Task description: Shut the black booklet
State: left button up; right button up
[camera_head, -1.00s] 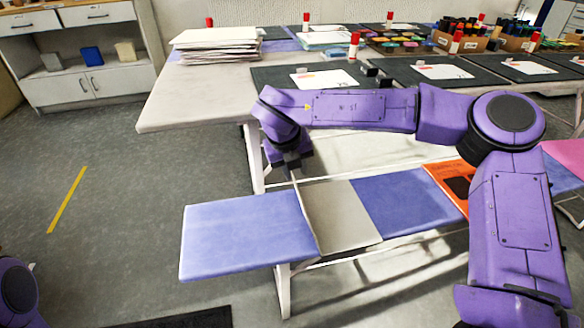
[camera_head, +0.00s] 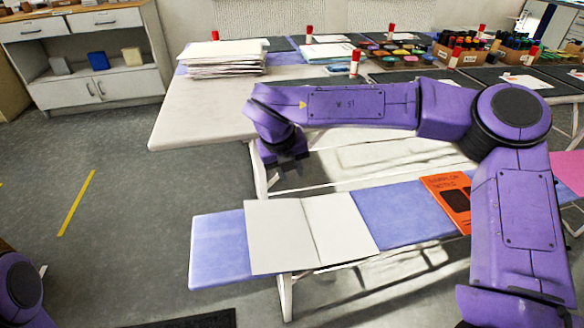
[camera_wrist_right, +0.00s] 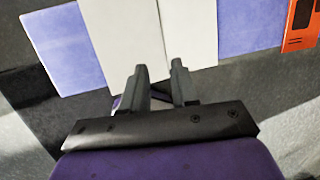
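The booklet (camera_head: 338,228) lies open and flat on the blue bench (camera_head: 400,212), its pale inner pages up on both sides of the fold. No black outer cover shows. The left leaf (camera_head: 278,238) reaches near the bench's left end. My right gripper (camera_head: 287,170) hangs beyond the booklet's far edge, above and apart from it. In the right wrist view its fingers (camera_wrist_right: 157,82) are apart with nothing between them, and the booklet (camera_wrist_right: 188,28) shows past them. My left gripper is out of view; only part of my left arm shows at the lower left.
An orange booklet (camera_head: 447,200) lies on the bench to the right. A white table (camera_head: 190,120) with a paper stack (camera_head: 222,58), red-capped sticks and dark mats stands behind. Open floor (camera_head: 120,215) lies left of the bench.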

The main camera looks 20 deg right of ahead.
jog(key=shift+p+v, duration=1.3)
jog(key=shift+v, duration=0.7)
jog(key=shift+f, duration=0.15)
